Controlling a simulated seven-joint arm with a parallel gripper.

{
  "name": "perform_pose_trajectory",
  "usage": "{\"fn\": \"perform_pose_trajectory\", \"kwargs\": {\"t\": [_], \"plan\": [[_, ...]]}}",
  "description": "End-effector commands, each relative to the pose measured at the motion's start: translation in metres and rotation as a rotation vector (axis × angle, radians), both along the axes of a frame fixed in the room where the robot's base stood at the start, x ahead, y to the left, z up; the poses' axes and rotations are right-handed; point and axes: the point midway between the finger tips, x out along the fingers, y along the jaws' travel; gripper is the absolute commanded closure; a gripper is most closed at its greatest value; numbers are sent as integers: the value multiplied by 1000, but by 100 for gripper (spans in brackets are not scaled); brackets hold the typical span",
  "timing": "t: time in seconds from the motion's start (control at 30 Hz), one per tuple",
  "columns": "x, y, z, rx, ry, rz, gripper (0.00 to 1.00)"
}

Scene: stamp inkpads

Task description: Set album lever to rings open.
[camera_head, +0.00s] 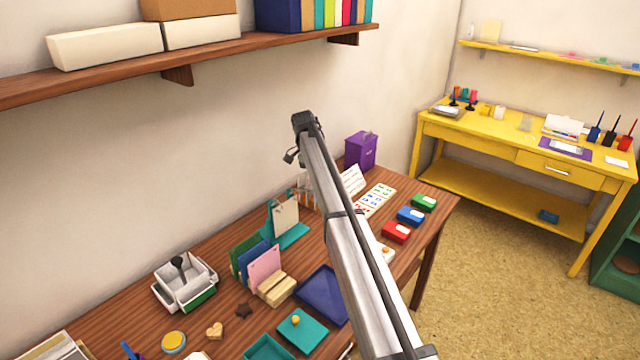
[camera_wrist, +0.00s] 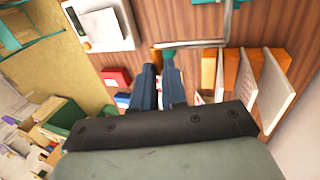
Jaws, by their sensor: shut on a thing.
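In the wrist view, my gripper (camera_wrist: 160,70) has its dark fingers close together on a small teal piece (camera_wrist: 168,53). The teal piece sits at the end of a bent grey metal bar (camera_wrist: 200,43), which looks like the lever; I cannot tell for sure. The bar runs right and then up out of the picture, above the brown wooden table. In the head view, my arm crosses the middle and hides the gripper and the held piece. I cannot make out the album or its rings in either view.
Upright boards (camera_wrist: 272,85) in orange bases stand close right of the gripper in the wrist view. A white tray (camera_wrist: 98,42) lies upper left. Red (camera_head: 397,232), blue (camera_head: 411,216) and green (camera_head: 424,202) inkpads line the table's right side. A purple box (camera_head: 360,150) stands behind.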

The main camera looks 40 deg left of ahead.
Motion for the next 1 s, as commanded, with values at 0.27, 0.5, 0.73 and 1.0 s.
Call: {"fn": "perform_pose_trajectory", "kwargs": {"t": [0.27, 0.5, 0.73, 1.0], "plan": [[0, 0, 0, 0, 0, 0, 100], [0, 0, 0, 1, 0, 0, 65], [0, 0, 0, 1, 0, 0, 62], [1, 4, 10, 2, -1, 0, 62]]}}
